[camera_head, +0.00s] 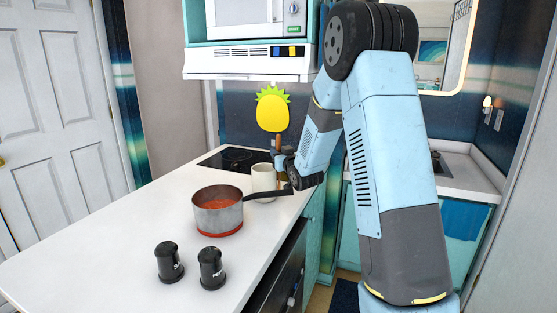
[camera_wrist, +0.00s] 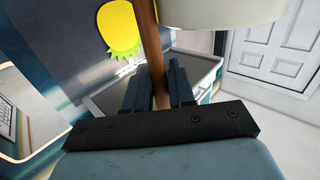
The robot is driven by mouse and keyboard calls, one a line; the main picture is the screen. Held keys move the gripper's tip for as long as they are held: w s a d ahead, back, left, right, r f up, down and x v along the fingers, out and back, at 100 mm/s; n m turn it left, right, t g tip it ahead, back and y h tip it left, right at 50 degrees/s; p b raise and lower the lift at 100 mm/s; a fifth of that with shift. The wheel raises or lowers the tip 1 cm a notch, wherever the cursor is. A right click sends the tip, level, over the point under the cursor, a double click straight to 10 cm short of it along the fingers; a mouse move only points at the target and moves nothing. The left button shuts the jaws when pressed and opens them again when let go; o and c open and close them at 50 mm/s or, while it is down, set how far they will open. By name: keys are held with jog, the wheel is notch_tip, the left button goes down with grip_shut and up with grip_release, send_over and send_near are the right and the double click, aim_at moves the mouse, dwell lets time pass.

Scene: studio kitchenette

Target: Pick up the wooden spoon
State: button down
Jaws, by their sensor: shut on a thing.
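The wooden spoon (camera_head: 279,144) shows in the head view as a short brown stick at my gripper, by the white mug (camera_head: 263,178). In the wrist view its brown handle (camera_wrist: 151,45) runs down from the top edge to between my fingers. My gripper (camera_head: 284,161) is shut on the handle. In the wrist view the two dark fingers (camera_wrist: 160,78) stand on either side of it. A cream, rounded thing (camera_wrist: 205,10), probably the mug, is close beside the handle. The spoon's lower part is hidden in the head view.
A pot (camera_head: 218,211) with red contents stands left of the mug, its handle pointing toward my gripper. Two black shakers (camera_head: 169,262) (camera_head: 211,268) stand in front. A dark cooktop (camera_head: 237,158) lies behind. The counter's left side (camera_head: 100,235) is clear.

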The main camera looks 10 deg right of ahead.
jog(key=s+r, duration=1.2)
jog(key=s, duration=0.2)
dwell(0.4)
